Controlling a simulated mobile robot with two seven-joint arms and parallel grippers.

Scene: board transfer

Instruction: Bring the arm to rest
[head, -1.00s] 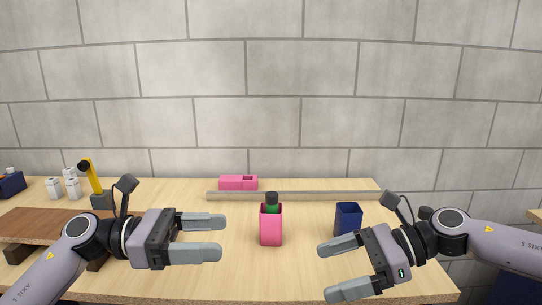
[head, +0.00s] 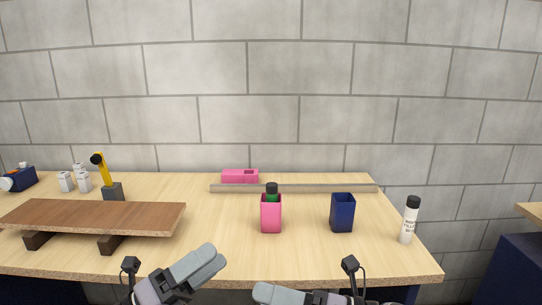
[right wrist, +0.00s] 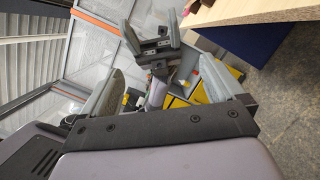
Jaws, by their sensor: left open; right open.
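My left gripper (head: 210,260) is open and empty at the bottom of the head view, low in front of the table (head: 320,262), its fingers pointing up and to the right. My right gripper (head: 262,294) is at the bottom edge of the head view, partly cut off, with fingers pointing left. In the right wrist view its two grey fingers stand apart with nothing held between them (right wrist: 168,85). Another gripper, apparently my left one (right wrist: 152,45), shows beyond them.
On the table are a brown board (head: 95,216) on dark supports, a pink holder (head: 271,214) with a green black-capped bottle, a blue cup (head: 342,214) and a white bottle (head: 408,222) near the right edge. A rail (head: 300,188) and pink bin (head: 240,176) lie behind.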

